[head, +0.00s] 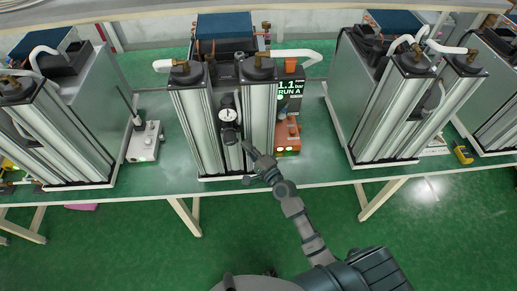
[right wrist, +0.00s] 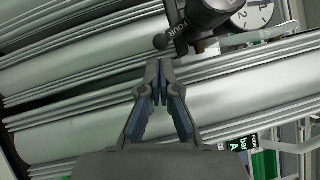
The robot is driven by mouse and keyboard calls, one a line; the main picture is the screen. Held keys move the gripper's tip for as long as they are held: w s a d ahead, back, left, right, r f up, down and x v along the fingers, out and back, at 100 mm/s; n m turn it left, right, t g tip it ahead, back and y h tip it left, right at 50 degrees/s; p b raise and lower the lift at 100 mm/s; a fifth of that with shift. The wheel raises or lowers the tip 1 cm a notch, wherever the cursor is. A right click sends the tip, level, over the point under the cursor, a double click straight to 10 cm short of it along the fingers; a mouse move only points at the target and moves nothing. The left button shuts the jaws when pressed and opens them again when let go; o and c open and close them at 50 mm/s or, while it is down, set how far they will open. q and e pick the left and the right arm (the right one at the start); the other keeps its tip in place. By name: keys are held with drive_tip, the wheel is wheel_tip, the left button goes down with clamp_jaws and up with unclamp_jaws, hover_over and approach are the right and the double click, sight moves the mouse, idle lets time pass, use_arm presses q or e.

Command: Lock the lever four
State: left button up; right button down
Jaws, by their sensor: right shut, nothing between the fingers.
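A black lever with a rounded end (right wrist: 162,42) shows at the top of the right wrist view. In the head view the dark valve (head: 230,134) sits below a round white gauge on the front of the middle sieve column unit (head: 197,128). My right gripper (right wrist: 159,66) is shut and empty, its tips just below the lever end with a small apparent gap. In the head view my right gripper (head: 252,160) is in front of the unit's lower part. My left gripper is not in view.
The gauge (head: 228,114) is just above the valve. An orange box (head: 287,137) and a lit green display (head: 290,90) stand right of the columns. Similar column units stand left (head: 60,135) and right (head: 395,110) on the green table (head: 320,165). A white switch box (head: 145,142) is at left.

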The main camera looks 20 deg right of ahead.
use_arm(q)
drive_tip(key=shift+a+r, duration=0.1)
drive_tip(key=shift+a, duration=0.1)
use_arm(e)
drive_tip(key=shift+w+a+r, duration=0.1)
drive_tip(key=shift+w+a, duration=0.05)
drive_tip(key=shift+a, duration=0.4)
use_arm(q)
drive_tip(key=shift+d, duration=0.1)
use_arm(e)
drive_tip(key=shift+d, duration=0.2)
